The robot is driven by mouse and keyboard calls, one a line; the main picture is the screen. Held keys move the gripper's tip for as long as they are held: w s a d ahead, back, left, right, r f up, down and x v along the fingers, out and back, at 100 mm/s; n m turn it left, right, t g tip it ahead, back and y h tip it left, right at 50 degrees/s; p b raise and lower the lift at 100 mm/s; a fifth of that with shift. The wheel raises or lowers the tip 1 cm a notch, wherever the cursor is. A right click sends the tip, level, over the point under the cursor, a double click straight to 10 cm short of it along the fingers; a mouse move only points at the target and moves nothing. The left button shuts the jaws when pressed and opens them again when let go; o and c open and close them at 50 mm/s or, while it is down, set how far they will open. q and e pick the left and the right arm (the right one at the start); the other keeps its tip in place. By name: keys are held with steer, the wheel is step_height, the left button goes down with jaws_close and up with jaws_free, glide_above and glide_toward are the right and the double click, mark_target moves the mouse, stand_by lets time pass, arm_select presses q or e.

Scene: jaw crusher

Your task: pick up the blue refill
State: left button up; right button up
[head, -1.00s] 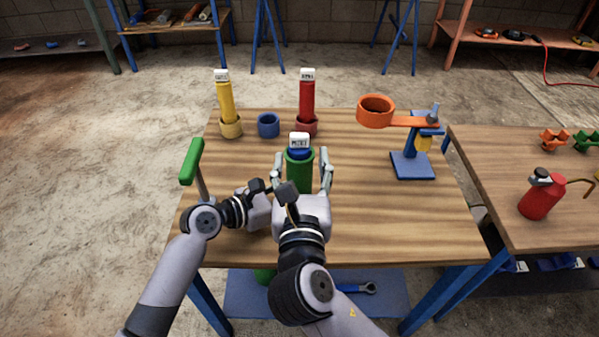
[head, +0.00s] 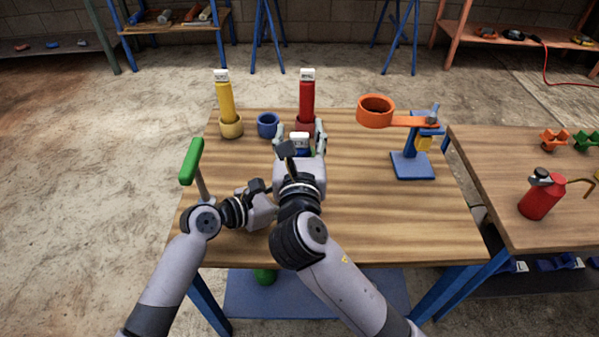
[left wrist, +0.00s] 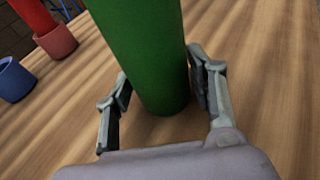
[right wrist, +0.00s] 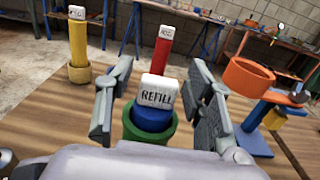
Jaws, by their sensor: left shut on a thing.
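The blue refill (right wrist: 153,117) stands in a green tube (right wrist: 150,138), its white cap marked REFILL on top; the cap also shows in the head view (head: 299,138). My right gripper (head: 300,130) is open, its fingers apart on either side of the cap; gaps show around it in the right wrist view (right wrist: 161,65). My left gripper (left wrist: 160,75) is shut on the green tube (left wrist: 150,50) near the table. In the head view, my right arm hides the tube and the left fingertips.
A yellow refill (head: 226,100) and a red refill (head: 307,102) stand in holders behind, with an empty blue holder (head: 268,125) between. An orange ring on a blue stand (head: 412,165) is at right. A green-handled tool (head: 192,160) is at left. The table's front right is clear.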

jaws_close()
stand_by(0.4)
stand_by(0.4)
